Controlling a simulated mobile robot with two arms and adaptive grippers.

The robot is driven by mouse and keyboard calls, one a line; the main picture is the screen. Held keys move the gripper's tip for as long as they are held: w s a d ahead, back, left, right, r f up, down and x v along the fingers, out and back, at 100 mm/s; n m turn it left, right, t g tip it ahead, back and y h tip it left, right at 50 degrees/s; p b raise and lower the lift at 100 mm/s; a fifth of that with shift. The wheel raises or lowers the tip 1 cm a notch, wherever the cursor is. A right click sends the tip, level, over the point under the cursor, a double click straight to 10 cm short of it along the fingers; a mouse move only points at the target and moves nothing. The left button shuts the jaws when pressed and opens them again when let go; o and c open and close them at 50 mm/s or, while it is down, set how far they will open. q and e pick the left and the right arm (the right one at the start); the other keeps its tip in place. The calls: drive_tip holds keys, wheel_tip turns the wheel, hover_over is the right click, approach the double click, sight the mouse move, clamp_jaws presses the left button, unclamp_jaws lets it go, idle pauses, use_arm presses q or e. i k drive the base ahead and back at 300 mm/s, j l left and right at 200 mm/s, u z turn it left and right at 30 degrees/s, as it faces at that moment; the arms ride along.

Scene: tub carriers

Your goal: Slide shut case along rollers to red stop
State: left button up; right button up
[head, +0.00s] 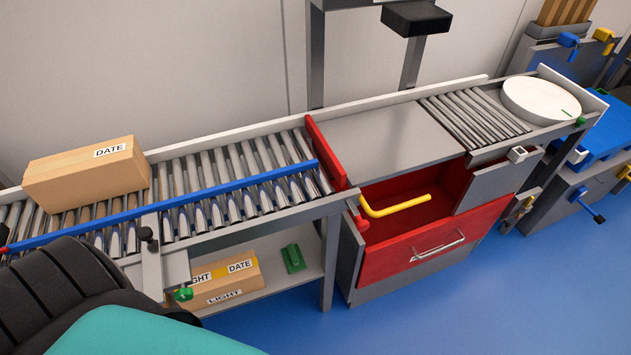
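A shut brown case (86,175) with a "DATE" label lies on the left part of the roller conveyor (207,182). Its top looks closed. The red stop (325,150) stands upright across the right end of these rollers, with a stretch of bare rollers between it and the case. A blue rail (190,201) runs along the near side of the rollers. A black and teal part of my own body fills the lower left corner. Neither gripper can be made out.
Another labelled box (222,281) and a green object (292,258) sit on the lower shelf.

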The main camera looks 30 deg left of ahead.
sight(58, 183)
drive_tip(key=u, duration=2.4)
